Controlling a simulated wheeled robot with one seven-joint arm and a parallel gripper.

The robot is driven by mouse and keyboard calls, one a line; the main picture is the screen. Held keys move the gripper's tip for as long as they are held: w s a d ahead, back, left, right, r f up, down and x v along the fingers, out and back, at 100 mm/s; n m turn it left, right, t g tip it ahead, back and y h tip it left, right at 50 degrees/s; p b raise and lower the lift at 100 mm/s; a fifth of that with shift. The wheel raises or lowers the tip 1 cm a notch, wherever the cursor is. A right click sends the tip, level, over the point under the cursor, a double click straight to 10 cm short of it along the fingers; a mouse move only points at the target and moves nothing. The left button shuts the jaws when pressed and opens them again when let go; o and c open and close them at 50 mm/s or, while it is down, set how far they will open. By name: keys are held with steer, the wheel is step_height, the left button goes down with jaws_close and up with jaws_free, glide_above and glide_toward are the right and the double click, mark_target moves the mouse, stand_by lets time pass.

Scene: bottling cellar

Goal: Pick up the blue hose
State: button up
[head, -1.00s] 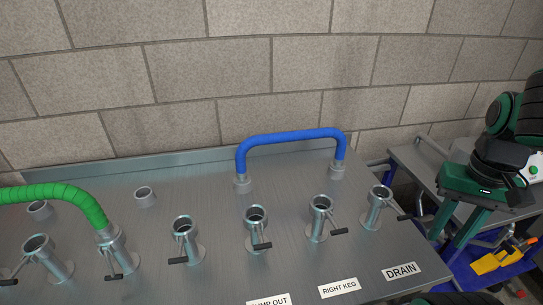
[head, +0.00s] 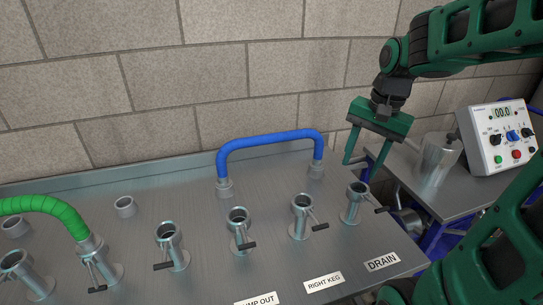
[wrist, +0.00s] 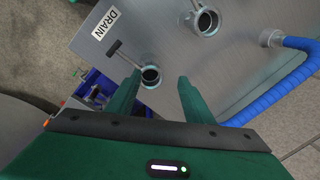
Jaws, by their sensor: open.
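The blue hose (head: 270,138) arches between two grey sockets at the back of the steel panel (head: 200,270), with one end in each socket. In the wrist view the blue hose (wrist: 270,92) runs along the right side, outside the fingers. My gripper (head: 365,163) is open and empty, fingers pointing down. It is to the right of the hose's right end, above and behind the DRAIN port. In the wrist view my gripper (wrist: 155,85) has the DRAIN port's opening between its fingertips in the picture.
A green hose (head: 45,206) is joined to a valved port at the left. Several valved ports stand along the panel, including the DRAIN port (head: 354,200). A metal canister (head: 437,158) and a control box (head: 497,138) stand on the right table. A block wall is behind.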

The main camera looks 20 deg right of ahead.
steer(key=w+a+m+y, duration=0.2)
steer(key=w+a+m, duration=0.25)
steer(key=w, duration=1.05)
steer(key=m+t+y, duration=0.1)
steer(key=m+y, duration=0.1)
glide_toward(276, 134)
steer(key=x, duration=0.4)
steer(key=shift+s+d+f, duration=0.2)
steer(key=shift+d+f, duration=0.05)
steer(key=shift+f, duration=0.15)
steer(key=shift+m, duration=0.25)
steer(key=x, duration=0.5)
steer(key=shift+w+a+r, duration=0.25)
steer(key=shift+w+a, duration=0.05)
steer(key=s+x, duration=0.1)
steer(key=x, duration=0.5)
steer(key=shift+w, duration=0.45)
steer(key=shift+f, duration=0.15)
steer(key=shift+c, duration=0.2)
steer(key=c, duration=1.1)
